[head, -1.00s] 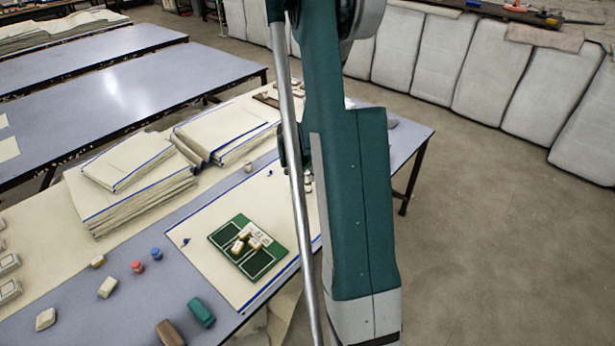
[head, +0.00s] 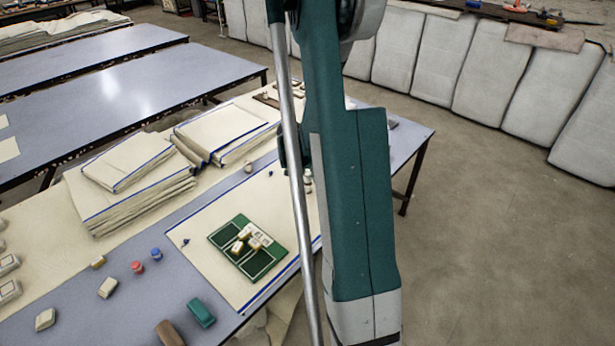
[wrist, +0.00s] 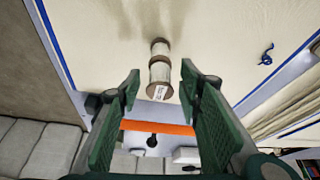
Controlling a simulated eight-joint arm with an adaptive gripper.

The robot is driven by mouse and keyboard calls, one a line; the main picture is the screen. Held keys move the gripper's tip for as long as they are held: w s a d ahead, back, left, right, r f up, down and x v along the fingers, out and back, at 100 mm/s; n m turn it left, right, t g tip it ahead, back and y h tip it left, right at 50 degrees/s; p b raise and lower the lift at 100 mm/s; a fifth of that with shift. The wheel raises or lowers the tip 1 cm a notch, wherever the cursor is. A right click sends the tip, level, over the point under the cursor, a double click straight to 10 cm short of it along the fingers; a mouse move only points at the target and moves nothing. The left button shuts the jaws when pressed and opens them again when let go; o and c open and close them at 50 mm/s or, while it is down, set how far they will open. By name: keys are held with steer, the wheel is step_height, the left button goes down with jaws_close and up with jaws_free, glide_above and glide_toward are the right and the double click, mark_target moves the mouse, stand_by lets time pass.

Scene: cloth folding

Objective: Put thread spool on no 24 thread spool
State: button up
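Two pale thread spools with brown ends line up end to end in the wrist view, the one with a printed label (wrist: 160,75) and the other spool (wrist: 160,49) beyond it. They look stacked, but I cannot tell for sure whether they touch. My gripper (wrist: 160,76) is open, with a green finger on each side of the spools and a visible gap to each. In the head view, small pale spool-like shapes (head: 308,182) show beside the metal rod of my arm. My gripper is mostly hidden there behind my arm.
A green board (head: 262,262) with small pale blocks lies on the cream cloth (head: 205,250). Stacked folded cloths (head: 125,200) stand to the left. Red (head: 137,267) and blue (head: 156,254) small items and a teal block (head: 201,313) lie on the table. An orange strip (wrist: 158,127) shows between my fingers.

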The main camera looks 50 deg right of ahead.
steer(key=p+v, duration=0.2)
steer(key=v, duration=1)
steer(key=shift+r, duration=0.15)
stand_by(0.8)
steer(key=s+a+r+n+t, duration=0.1)
steer(key=a+r+n, duration=0.1)
steer(key=a+r, duration=0.45)
steer(key=s+a+r+n+t+y, duration=0.1)
steer(key=a+r+n, duration=0.25)
steer(key=a, duration=0.65)
steer(key=s+a+r+n+t, duration=0.1)
steer(key=a+r+n, duration=0.1)
steer(key=a+r, duration=0.45)
steer(key=s+a+n+t+y, duration=0.1)
steer(key=s+a, duration=0.3)
steer(key=a, duration=0.4)
steer(key=s+a+r+n+t+y, duration=0.1)
steer(key=s+a+n, duration=0.3)
steer(key=a, duration=0.4)
steer(key=s+a+r+n+t+y, duration=0.1)
steer(key=s+a+n, duration=0.2)
steer(key=s+a, duration=0.3)
steer(key=shift+s+a+r+y, duration=0.2)
steer(key=shift+a+r+y, duration=0.1)
steer(key=shift+a, duration=0.7)
